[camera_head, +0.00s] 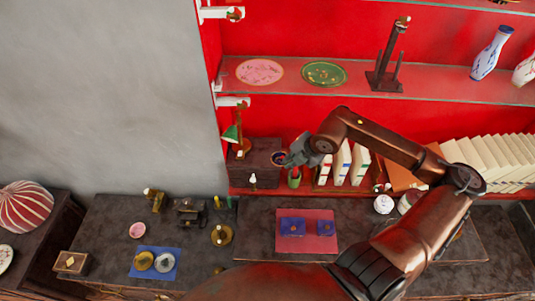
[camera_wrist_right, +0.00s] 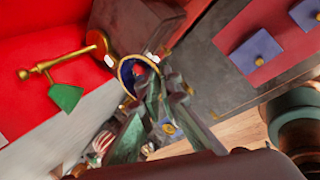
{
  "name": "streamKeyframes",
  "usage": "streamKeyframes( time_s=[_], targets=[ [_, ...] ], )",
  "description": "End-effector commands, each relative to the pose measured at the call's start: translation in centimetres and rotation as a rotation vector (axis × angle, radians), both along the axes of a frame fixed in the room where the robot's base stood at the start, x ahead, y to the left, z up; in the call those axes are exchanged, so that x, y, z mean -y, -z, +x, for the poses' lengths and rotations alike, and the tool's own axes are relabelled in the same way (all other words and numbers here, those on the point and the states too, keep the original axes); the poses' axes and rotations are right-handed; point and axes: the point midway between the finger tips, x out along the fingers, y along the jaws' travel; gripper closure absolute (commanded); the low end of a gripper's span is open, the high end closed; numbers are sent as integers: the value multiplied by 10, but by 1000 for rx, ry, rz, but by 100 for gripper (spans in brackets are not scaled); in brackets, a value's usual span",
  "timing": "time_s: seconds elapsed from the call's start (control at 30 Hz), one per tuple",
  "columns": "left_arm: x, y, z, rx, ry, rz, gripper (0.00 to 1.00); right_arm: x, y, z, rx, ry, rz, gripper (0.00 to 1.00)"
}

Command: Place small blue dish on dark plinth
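The dark plinth (camera_head: 262,172) is a brown box against the red wall, also at the top of the wrist view (camera_wrist_right: 140,22). The dish overlaps the plinth's right end in the head view. I cannot tell whether they touch. My left gripper is not in view.
A small green vase (camera_head: 294,178) and upright books (camera_head: 342,163) are close to my right gripper. A glass shelf (camera_head: 300,90) runs above. A red mat (camera_head: 307,244) holds two blue squares.

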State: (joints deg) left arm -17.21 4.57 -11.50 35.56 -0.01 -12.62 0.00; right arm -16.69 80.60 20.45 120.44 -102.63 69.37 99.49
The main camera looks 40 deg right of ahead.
Motion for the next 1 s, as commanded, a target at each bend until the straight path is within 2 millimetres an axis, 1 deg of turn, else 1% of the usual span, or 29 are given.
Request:
streamKeyframes(
  time_s=[0.07, 0.17, 0.27, 0.53, 0.63, 0.8, 0.9, 1.0],
  targets=[
    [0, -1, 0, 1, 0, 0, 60, 3, -3, 0, -1, 28, -2, 100],
    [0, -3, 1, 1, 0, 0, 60, 5, -4, 6, 1, 45, 1, 100],
    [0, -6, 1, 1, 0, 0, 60, 9, 1, 19, 3, 47, 3, 100],
    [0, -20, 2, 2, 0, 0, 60, 22, 21, 67, 3, 46, 6, 100],
    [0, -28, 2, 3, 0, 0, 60, 28, 31, 89, 2, 47, 8, 100],
    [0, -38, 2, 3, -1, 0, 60, 36, 64, 113, -1, 48, 7, 100],
    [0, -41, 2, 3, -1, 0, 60, 40, 78, 122, -2, 47, 4, 100],
    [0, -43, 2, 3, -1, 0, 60, 42, 86, 128, -1, 45, 3, 100]
  ],
)
